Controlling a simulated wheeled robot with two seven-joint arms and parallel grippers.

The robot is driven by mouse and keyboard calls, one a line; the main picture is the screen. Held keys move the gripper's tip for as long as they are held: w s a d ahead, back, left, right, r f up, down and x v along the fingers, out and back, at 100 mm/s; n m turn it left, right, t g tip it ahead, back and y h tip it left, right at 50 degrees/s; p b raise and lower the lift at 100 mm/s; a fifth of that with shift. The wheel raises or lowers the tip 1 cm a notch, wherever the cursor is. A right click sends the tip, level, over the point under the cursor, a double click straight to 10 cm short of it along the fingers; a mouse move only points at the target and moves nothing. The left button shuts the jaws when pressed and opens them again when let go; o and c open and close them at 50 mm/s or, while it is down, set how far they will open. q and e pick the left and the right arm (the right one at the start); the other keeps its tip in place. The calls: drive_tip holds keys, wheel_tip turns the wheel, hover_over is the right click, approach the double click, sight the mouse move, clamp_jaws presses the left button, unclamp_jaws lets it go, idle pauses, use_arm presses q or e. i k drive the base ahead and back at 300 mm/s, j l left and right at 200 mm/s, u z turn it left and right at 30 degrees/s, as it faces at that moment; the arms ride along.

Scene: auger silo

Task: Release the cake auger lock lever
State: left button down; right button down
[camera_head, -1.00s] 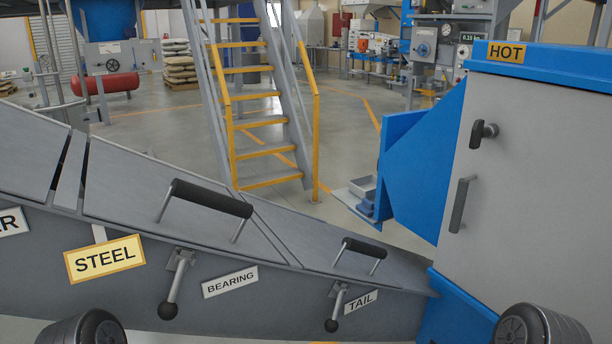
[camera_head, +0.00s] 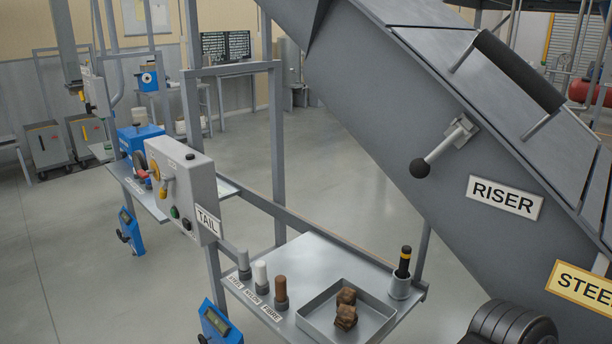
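No lever in view is labelled as the cake auger lock lever. A grey control box (camera_head: 185,190) with a TAIL plate (camera_head: 208,222) stands on the frame at left. It carries a yellow handle (camera_head: 160,182), a green button and a dark button. A lever with a black ball knob (camera_head: 420,168) hangs from a latch on the sloping grey housing (camera_head: 400,110), beside the RISER plate (camera_head: 505,197). Its knob points down and left.
A metal shelf (camera_head: 320,258) holds short rods, a tray (camera_head: 345,325) with brown lumps and a cup (camera_head: 400,287) with a black-and-yellow tool. Blue units with displays (camera_head: 218,325) hang on the frame. Open floor lies behind. The housing blocks the right.

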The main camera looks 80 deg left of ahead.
sight(163, 194)
drive_tip(key=u, duration=3.35)
drive_tip(key=i+j, duration=0.25)
drive_tip(key=j, duration=0.2)
drive_tip(key=i+j+z, duration=0.15)
drive_tip(key=i+j, duration=0.4)
drive_tip(key=j, duration=0.3)
drive_tip(key=i+j+z, duration=0.1)
drive_tip(key=i+j, duration=0.15)
drive_tip(key=j, duration=0.25)
drive_tip(key=i+j, duration=0.2)
drive_tip(key=j, duration=0.25)
drive_tip(key=i+j+z, duration=0.15)
drive_tip(key=j, duration=0.35)
drive_tip(key=i+j, duration=0.3)
drive_tip(key=j, duration=0.2)
drive_tip(key=i+j+z, duration=0.1)
drive_tip(key=j, duration=0.4)
drive_tip(key=i, duration=0.1)
